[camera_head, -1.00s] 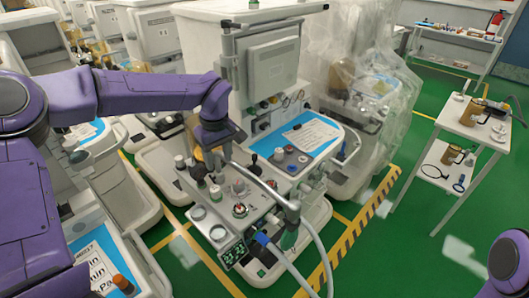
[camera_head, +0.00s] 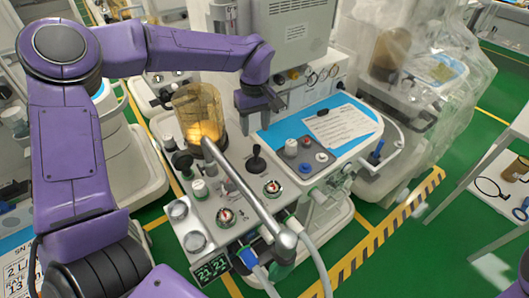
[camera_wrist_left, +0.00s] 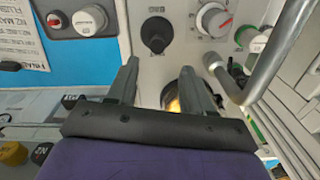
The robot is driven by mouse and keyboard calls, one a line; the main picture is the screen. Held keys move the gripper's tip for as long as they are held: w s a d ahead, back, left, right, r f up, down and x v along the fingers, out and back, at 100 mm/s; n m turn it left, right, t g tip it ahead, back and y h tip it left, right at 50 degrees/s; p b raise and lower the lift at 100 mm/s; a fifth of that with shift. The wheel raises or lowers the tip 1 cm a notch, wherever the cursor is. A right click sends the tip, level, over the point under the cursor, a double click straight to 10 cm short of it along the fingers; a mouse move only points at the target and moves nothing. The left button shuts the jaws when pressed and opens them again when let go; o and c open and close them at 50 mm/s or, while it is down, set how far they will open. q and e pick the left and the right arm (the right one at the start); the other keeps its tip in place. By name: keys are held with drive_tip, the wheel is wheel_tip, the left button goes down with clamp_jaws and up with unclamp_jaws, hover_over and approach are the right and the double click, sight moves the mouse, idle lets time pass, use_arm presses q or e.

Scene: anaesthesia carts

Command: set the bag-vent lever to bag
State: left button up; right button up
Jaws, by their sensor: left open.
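The bag-vent lever looks to be the short lever with a round black knob (camera_head: 256,162) on the grey panel of the anaesthesia machine, right of the amber bellows jar (camera_head: 199,118). Its setting cannot be read. In the left wrist view the black knob (camera_wrist_left: 156,34) is just beyond the fingertips, roughly centred between them and seen from above. My left gripper (camera_head: 257,120) is open and empty, pointing down behind the lever, with no contact visible. Its two fingers (camera_wrist_left: 159,72) are spread in the wrist view. My right gripper is not in view.
A silver tube (camera_head: 240,185) slants across the panel close to the lever. Dials and red-marked knobs (camera_head: 272,187) sit in front. A blue worktop with a white card (camera_head: 340,126) lies to the right. A plastic-covered cart (camera_head: 400,100) stands farther right.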

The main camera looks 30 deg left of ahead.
sight(257, 155)
use_arm(q)
wheel_tip(257, 155, down, 11)
drive_tip(key=shift+w+f+p, duration=0.1)
drive_tip(key=shift+p, duration=0.45)
clamp_jaws()
drive_tip(key=shift+d, duration=0.15)
